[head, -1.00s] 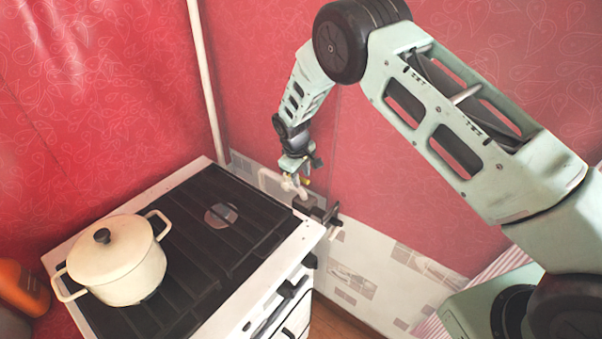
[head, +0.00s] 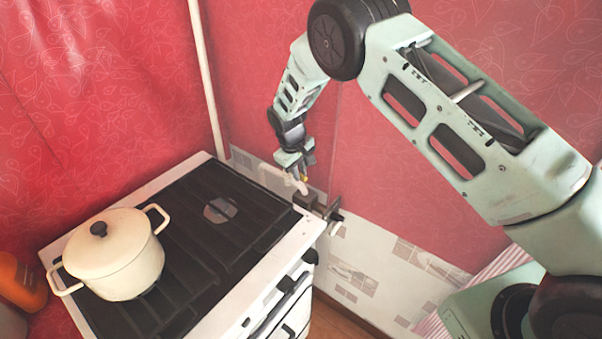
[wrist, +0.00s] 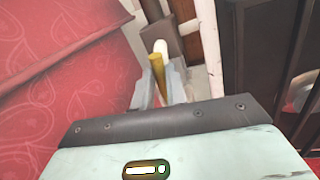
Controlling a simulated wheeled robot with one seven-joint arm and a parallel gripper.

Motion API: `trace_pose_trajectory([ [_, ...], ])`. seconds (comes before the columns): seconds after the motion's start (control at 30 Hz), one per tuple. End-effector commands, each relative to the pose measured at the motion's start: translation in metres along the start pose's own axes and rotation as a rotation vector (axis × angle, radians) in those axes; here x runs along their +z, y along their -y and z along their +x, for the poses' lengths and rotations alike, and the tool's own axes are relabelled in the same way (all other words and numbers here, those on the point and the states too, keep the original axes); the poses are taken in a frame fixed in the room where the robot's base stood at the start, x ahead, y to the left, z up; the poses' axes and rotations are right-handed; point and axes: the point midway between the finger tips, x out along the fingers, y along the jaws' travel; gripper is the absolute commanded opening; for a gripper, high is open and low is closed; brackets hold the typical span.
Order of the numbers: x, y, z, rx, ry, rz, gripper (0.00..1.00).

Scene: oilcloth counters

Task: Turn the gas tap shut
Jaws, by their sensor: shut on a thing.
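The gas tap's yellow handle (wrist: 156,66) stands between my fingertips in the wrist view. My gripper (wrist: 159,84) is shut on this handle, with a grey finger on each side of it. A white pipe end (wrist: 160,46) shows just beyond the handle. In the head view my gripper (head: 303,172) points down at the wall, above the back right corner of the stove. Only a speck of yellow shows there; the fingers hide most of the tap. The white gas pipe (head: 272,170) runs along the wall to it.
A white stove (head: 312,228) with black grates stands below and left of my gripper. A dark block (head: 318,206) lies close under the tap. The red wall (head: 410,185) is close behind.

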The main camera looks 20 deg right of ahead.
Motion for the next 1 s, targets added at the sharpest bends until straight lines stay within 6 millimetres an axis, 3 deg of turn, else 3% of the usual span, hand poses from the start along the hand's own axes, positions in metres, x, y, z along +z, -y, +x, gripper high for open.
trace_pose_trajectory([
  [1.0,-0.031,0.047,-0.007,0.0,0.184,0.933,0.0],
])
